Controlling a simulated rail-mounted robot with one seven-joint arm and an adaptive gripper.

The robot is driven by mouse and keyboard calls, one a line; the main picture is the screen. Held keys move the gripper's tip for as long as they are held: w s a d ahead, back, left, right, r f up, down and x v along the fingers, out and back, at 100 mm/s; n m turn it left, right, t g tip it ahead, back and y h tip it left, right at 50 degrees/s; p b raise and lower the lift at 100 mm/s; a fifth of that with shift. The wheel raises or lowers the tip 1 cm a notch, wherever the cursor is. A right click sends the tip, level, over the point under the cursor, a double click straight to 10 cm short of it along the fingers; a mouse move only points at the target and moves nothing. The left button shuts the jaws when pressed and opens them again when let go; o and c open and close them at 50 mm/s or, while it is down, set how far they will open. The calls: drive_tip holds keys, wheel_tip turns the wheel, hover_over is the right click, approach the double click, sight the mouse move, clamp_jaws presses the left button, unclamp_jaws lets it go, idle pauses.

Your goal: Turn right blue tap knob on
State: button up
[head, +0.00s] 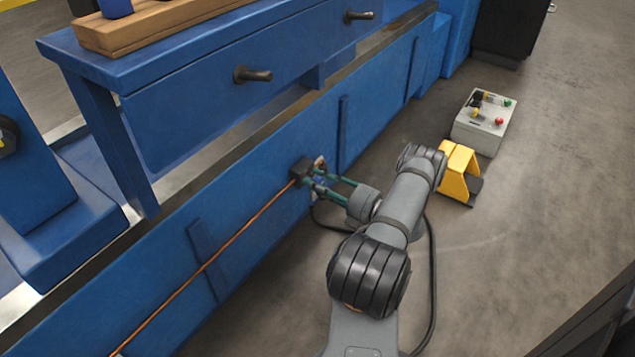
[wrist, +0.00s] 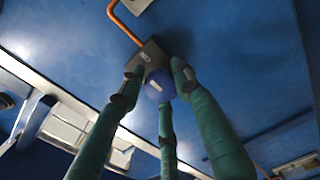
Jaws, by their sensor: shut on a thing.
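The blue tap knob (wrist: 157,82) shows in the wrist view as a small round blue knob with a pale mark. It sits at a dark box (wrist: 147,58) on the blue wall, and an orange pipe runs into the box. My gripper (wrist: 159,90) has its green fingers closed around the knob. In the head view my gripper (head: 318,184) reaches to the black box (head: 299,171) low on the blue side wall. The knob is hard to make out there behind the fingers. I cannot tell how far the knob is turned.
An orange pipe (head: 235,238) runs down-left along the blue wall (head: 270,215). A yellow pedal-like guard (head: 458,170) and a grey control box (head: 485,121) with coloured buttons stand on the floor at right. A blue bench with drawers (head: 195,108) overhangs at upper left. Grey floor is open at right.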

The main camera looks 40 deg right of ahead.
drive_tip(key=shift+d, duration=0.4)
drive_tip(key=o, duration=0.9)
drive_tip(key=shift+o, duration=1.2)
drive_tip(key=shift+a, duration=0.15)
drive_tip(key=v, duration=1.2)
drive_tip(key=x, duration=1.2)
drive_tip(key=shift+a, duration=0.1)
